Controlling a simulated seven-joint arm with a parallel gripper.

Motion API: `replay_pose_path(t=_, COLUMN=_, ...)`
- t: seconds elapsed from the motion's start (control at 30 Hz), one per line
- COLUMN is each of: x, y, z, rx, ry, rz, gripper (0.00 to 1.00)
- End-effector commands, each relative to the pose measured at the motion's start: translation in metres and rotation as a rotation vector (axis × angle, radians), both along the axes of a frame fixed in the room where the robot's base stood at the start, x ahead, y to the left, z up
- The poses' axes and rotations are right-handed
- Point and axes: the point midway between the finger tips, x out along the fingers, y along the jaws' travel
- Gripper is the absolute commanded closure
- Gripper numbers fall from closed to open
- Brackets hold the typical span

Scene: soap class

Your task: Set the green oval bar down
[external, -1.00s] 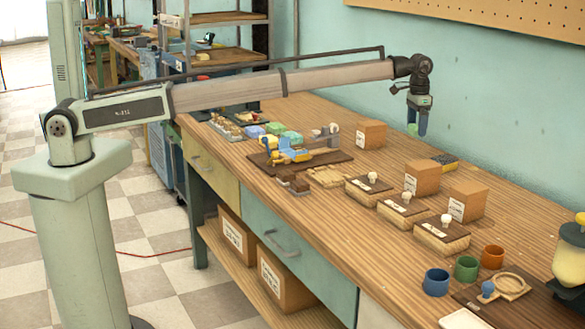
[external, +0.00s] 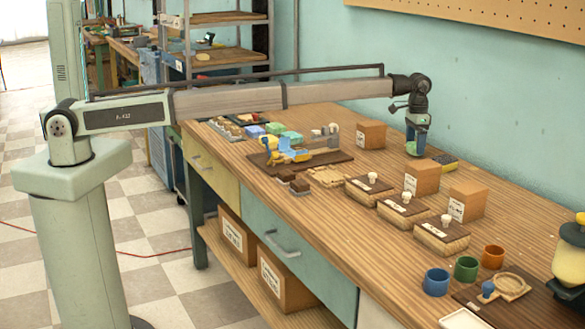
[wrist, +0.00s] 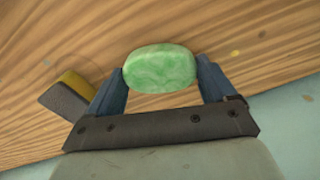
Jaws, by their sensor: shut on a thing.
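The green oval bar (wrist: 160,68) is marbled light and dark green. In the wrist view it sits between the two blue fingertips of my gripper (wrist: 162,75), which touch its two ends. In the external view my gripper (external: 416,146) points down at the back of the workbench, near the wall, and the bar (external: 412,149) shows as a small green patch at its fingertips. The bar is at or just above the wooden top; I cannot tell whether it touches.
A yellow and dark block (external: 446,159) lies close to the right of my gripper; it also shows in the wrist view (wrist: 70,95). Cardboard boxes (external: 371,135) stand nearby on both sides. The teal wall (external: 500,90) is close behind. Bare wood lies in front.

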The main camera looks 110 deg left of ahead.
Motion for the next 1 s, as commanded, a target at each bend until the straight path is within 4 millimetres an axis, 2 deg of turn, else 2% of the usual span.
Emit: replay_pose_path(t=1.0, x=0.0, y=0.0, z=-0.011, rx=0.0, ry=0.0, rz=0.0, gripper=0.48)
